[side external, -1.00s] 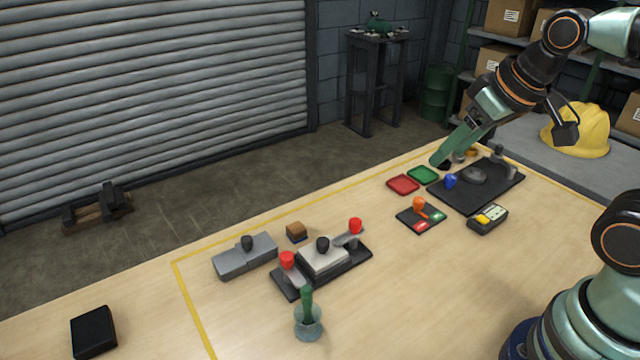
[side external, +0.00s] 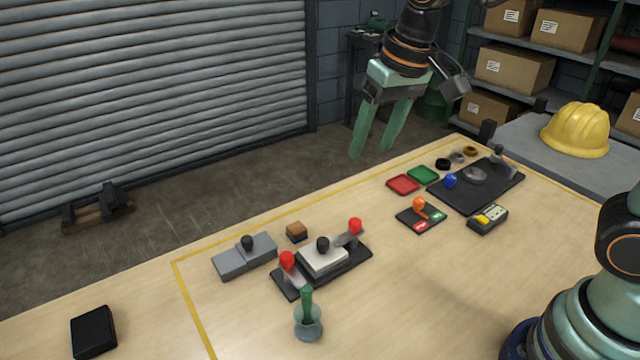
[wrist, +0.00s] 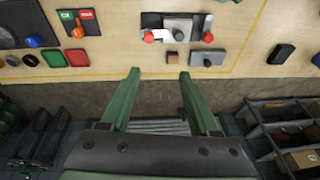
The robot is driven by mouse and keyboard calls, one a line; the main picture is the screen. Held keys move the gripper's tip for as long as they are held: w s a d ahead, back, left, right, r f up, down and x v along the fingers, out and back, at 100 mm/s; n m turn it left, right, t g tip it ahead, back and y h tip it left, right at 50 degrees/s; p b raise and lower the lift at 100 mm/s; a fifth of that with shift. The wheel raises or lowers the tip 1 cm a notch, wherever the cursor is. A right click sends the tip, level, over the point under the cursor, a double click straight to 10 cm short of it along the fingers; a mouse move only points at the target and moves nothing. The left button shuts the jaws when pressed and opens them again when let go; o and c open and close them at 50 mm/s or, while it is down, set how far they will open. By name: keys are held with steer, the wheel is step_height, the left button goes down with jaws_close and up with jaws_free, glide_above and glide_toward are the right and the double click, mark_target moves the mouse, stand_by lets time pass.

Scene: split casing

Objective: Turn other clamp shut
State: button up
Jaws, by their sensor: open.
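The black fixture base (side external: 355,262) carries a pale casing (side external: 322,259) with a black knob on top. One red-knobbed clamp (side external: 355,226) is at its right end in the side view; its bar points in toward the casing. The other red-knobbed clamp (side external: 288,260) is at the left end; its bar appears to lie alongside the casing's end, not over it. In the wrist view these clamps show left (wrist: 149,37) and right (wrist: 208,37). My gripper (side external: 371,148) is open and empty, high above the table's far edge and clear of both clamps.
A grey block with a black knob (side external: 246,256) and a small brown block (side external: 296,231) sit beside the fixture. A green-handled tool stands in a glass-like cup (side external: 308,322) in front. Trays, a switch pad and a second black plate (side external: 460,200) lie to the right.

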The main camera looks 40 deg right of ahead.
steer(key=w+a+f+g, duration=0.2)
steer(key=w+a+f, duration=0.1)
steer(key=a, duration=0.5)
steer(key=m, duration=0.1)
glide_toward(287, 255)
steer(key=shift+g+h, duration=0.4)
steer(key=f, duration=0.8)
steer(key=shift+w+a+f, duration=0.35)
steer(key=shift+a, duration=0.05)
jaws_close()
